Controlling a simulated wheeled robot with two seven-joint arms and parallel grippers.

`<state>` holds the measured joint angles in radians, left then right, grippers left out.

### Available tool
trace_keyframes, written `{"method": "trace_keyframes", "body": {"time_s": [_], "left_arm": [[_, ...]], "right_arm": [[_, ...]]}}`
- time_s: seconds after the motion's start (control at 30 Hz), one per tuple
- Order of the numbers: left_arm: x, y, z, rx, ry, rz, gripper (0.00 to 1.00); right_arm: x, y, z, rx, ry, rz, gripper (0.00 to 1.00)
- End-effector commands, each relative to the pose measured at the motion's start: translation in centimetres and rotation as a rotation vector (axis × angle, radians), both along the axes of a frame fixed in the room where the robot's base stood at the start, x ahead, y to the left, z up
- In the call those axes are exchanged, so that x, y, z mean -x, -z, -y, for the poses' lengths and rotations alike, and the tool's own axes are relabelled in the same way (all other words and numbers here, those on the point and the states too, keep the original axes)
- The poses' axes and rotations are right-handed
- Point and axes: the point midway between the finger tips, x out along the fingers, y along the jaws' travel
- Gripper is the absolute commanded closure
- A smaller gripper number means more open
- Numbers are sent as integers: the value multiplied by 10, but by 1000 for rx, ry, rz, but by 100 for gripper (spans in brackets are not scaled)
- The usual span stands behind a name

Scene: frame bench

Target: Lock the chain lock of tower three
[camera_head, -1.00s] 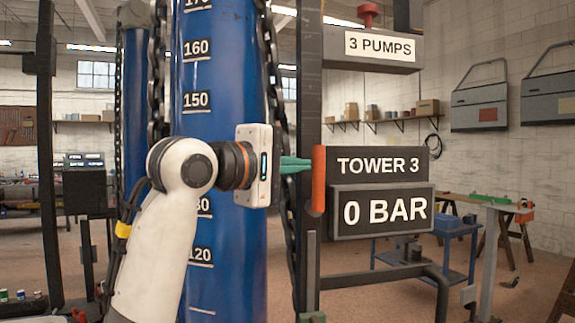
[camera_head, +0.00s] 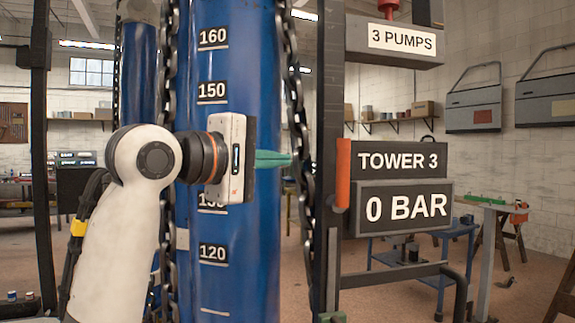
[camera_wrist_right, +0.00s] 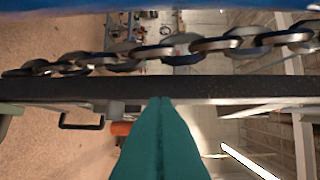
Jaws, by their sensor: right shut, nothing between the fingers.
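An orange handle (camera_head: 342,175) stands upright against the dark post (camera_head: 328,80), just left of the TOWER 3 sign (camera_head: 400,160). It also shows in the wrist view (camera_wrist_right: 121,128), beyond the post and left of the fingertips. A dark chain (camera_head: 293,85) hangs in front of the blue cylinder (camera_head: 235,100), left of the post; it crosses the wrist view (camera_wrist_right: 170,50) too. My right gripper (camera_head: 288,159) has teal fingers, shut and empty. Its tips point right, close to the chain and apart from the handle; whether they touch the chain I cannot tell. My left gripper is out of view.
A 0 BAR display (camera_head: 402,208) sits below the sign. A 3 PUMPS box (camera_head: 395,45) juts from the post above. A dark bent bar (camera_head: 400,272) sticks out low at right. A second chain (camera_head: 168,80) hangs at left.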

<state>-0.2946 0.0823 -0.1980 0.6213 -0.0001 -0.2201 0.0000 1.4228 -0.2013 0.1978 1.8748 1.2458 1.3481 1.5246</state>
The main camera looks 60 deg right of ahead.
Motion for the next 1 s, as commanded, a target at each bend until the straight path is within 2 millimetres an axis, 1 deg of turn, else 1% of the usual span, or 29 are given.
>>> {"method": "trace_keyframes", "body": {"time_s": [0.03,0.1,0.17,0.23,0.3,0.4,0.47,0.57,0.8,1.0], "left_arm": [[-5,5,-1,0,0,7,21],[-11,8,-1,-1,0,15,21],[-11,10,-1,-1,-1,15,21],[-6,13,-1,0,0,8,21],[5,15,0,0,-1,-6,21],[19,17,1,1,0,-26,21],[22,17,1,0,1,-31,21],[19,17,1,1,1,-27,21],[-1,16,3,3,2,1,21],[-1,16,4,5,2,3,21]], "right_arm": [[-2,3,-11,0,-4,0,100],[-5,2,-26,1,-4,1,100],[-7,2,-37,0,-3,2,100],[-9,2,-50,0,-3,1,100],[-11,1,-60,1,-1,1,100],[-13,1,-70,-1,-1,2,100],[-13,1,-74,0,0,2,100],[-14,0,-77,0,1,2,100],[-14,0,-77,-1,1,2,100],[-14,0,-77,-1,1,2,100]]}}
